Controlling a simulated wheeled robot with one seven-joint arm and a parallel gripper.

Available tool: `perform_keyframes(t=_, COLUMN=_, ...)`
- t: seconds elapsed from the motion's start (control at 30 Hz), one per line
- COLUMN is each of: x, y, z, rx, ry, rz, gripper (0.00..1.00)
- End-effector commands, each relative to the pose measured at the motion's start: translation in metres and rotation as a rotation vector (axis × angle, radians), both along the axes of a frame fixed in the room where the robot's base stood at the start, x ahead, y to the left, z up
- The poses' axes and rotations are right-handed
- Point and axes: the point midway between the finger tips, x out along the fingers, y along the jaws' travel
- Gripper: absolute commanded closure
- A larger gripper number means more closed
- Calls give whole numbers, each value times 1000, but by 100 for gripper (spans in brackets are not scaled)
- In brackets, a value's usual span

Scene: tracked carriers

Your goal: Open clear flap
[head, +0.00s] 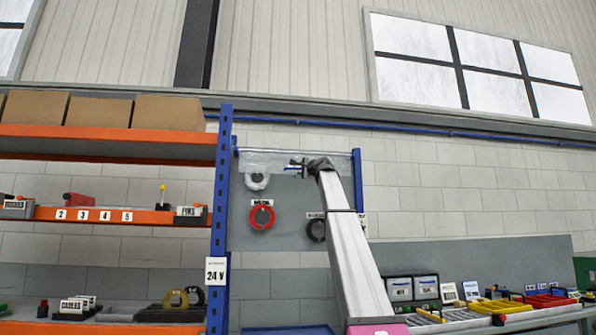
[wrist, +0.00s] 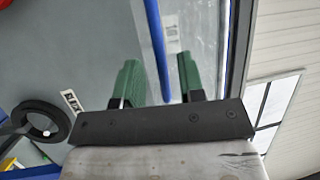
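The clear flap (head: 262,158) is a see-through sheet across the top of a grey panel between two blue posts; a white ring (head: 256,182) hangs at its lower edge. In the wrist view the flap (wrist: 205,50) shows as a pale glossy sheet, with a thin blue bar (wrist: 154,45) along it. My gripper (head: 293,167) is at the flap's right half, seen small and partly hidden by my arm. In the wrist view its green fingers (wrist: 158,78) stand apart, with the blue bar between them in the picture and gaps on both sides. Contact cannot be told.
A red ring (head: 262,216) and a black ring (head: 316,230) hang on the panel (head: 285,196) below. An orange shelf rack (head: 110,131) with boxes stands left. A bench with bins (head: 497,307) is at right. A blue post (head: 357,180) stands just right of my gripper.

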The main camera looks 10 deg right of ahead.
Motion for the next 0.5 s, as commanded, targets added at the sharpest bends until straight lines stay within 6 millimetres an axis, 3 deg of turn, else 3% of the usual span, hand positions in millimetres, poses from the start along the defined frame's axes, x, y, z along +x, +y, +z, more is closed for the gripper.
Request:
perform_keyframes(t=0.03, x=11, y=4, z=4, rx=0, ry=0, rz=1, gripper=64)
perform_keyframes(t=0.2, x=27, y=12, z=7, rx=-1, ry=0, rz=1, gripper=64)
perform_keyframes(t=0.5, x=30, y=13, z=6, rx=-1, ry=0, rz=0, gripper=64)
